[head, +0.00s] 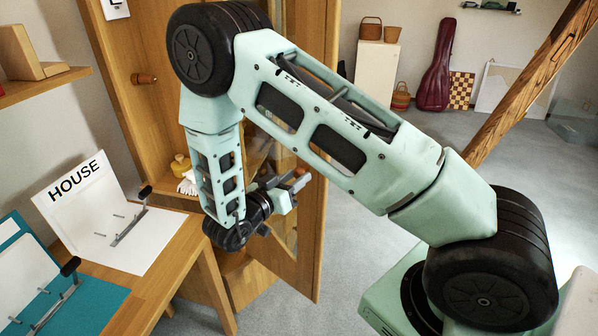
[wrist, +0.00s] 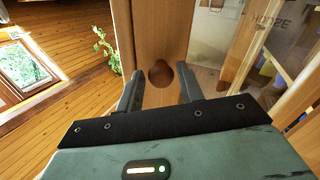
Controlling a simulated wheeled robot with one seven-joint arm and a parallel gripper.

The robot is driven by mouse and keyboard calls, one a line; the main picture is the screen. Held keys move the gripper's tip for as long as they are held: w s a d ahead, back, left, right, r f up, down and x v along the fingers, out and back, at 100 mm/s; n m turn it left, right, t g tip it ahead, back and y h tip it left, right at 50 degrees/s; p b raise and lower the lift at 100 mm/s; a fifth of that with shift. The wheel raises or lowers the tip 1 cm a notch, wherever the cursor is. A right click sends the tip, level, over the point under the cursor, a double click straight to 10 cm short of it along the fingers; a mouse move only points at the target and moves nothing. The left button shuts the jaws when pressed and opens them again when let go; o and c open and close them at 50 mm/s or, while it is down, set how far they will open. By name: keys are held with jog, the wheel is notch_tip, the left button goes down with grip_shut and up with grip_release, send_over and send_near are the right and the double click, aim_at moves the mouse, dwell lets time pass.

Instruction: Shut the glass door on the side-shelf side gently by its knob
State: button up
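An open glass door (head: 311,120) with a wooden frame stands out from the tall wooden cabinet, left of centre in the head view. In the wrist view I face its wooden stile (wrist: 160,30), with the glass (wrist: 212,40) to the right. The round brown knob (wrist: 161,73) appears between my gripper's fingertips (wrist: 160,75), which are spread apart. I cannot tell whether they touch the knob. In the head view my gripper (head: 296,184) is beside this door, partly hidden by my arm. Another wooden knob (head: 145,79) is on the wooden panel at left.
A wall shelf (head: 42,85) is at far left. Below it, a wooden table (head: 160,265) bears a white HOUSE board (head: 95,205) and a teal board (head: 75,305). A yellow pot (head: 180,165) stands inside the cabinet. A slanted timber (head: 530,80) is at right. Grey floor is clear beyond the door.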

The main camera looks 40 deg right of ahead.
jog(key=shift+x, duration=1.05)
